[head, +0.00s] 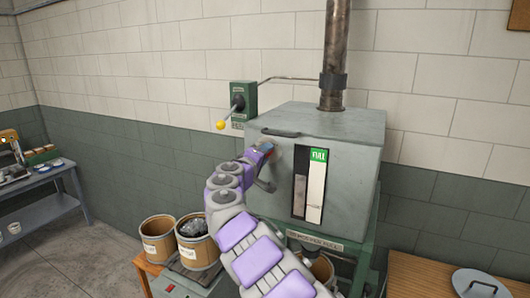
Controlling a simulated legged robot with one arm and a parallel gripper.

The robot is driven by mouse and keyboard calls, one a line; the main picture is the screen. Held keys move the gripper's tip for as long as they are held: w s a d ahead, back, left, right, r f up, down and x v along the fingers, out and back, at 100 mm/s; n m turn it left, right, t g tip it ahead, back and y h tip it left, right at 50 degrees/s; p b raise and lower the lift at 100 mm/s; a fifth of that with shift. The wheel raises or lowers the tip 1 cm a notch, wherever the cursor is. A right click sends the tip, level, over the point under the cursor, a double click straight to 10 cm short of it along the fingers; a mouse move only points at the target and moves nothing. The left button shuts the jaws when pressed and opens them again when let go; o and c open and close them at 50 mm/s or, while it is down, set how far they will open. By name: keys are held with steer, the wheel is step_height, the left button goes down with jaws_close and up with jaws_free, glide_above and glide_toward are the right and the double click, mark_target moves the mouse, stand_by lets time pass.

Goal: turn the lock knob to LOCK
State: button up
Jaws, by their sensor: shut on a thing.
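A grey metal cabinet (345,165) stands against the wall, with a black handle (280,133) along its top edge. My purple and grey arm reaches up to the cabinet's front, left of a dark and white gauge strip marked FULL (319,154). My gripper (268,150) is at the upper left of this front, shut on what appears to be the lock knob. The knob is mostly hidden behind the gripper and wrist. Its pointer and the LOCK marking cannot be made out.
A green wall box (243,101) with a yellow-ended lever (221,125) is left of the cabinet. A vertical pipe (335,50) rises from the top. Two drums (158,240) stand below left. A wooden table (420,280) is at the lower right.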

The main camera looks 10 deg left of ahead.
steer(key=n+p, duration=0.1)
steer(key=n, duration=0.2)
steer(key=shift+a+n+p, duration=0.15)
steer(key=shift+n+p, duration=0.25)
steer(key=shift+f, duration=0.1)
steer(key=o, duration=1)
steer(key=shift+a, duration=0.35)
steer(key=shift+o, duration=0.2)
steer(key=shift+d, duration=0.15)
